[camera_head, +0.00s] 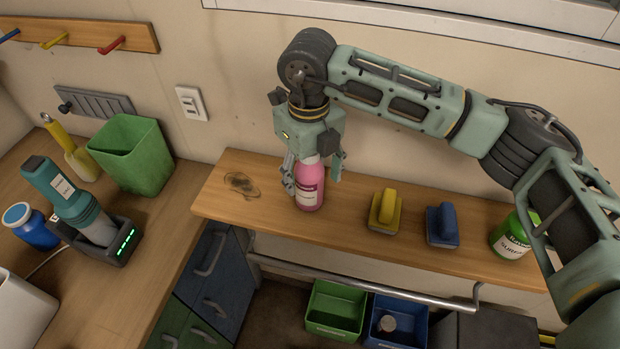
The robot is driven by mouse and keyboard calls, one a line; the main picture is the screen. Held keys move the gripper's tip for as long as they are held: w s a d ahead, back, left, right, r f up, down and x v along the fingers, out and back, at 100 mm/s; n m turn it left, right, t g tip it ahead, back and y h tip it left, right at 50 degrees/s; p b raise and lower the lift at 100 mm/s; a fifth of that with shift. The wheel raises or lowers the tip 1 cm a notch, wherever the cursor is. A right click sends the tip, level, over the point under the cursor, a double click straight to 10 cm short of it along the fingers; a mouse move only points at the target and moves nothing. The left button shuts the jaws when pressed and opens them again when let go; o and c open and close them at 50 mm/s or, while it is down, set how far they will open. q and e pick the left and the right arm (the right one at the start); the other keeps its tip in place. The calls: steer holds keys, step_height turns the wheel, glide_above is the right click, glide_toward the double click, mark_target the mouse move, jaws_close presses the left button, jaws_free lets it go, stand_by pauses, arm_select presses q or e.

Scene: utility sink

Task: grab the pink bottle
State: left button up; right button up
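The pink bottle (310,192) stands upright on the wooden shelf, with a white label facing me. My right gripper (313,176) points down over it from above. Its fingers are spread on either side of the bottle's upper part. The left finger looks close to the bottle's side, and a gap shows between the bottle and the right finger. The bottle's top is hidden by the gripper. My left gripper is not in view.
On the wooden shelf (262,212), a yellow-handled brush (385,212), a blue brush (442,226) and a green bottle (510,238) stand right of the pink bottle. A green bin (133,155) and a teal device (70,195) are on the left counter. The wall is close behind.

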steer(key=shift+w+a, duration=0.15)
steer(key=c, duration=1.1)
steer(key=shift+o, duration=0.2)
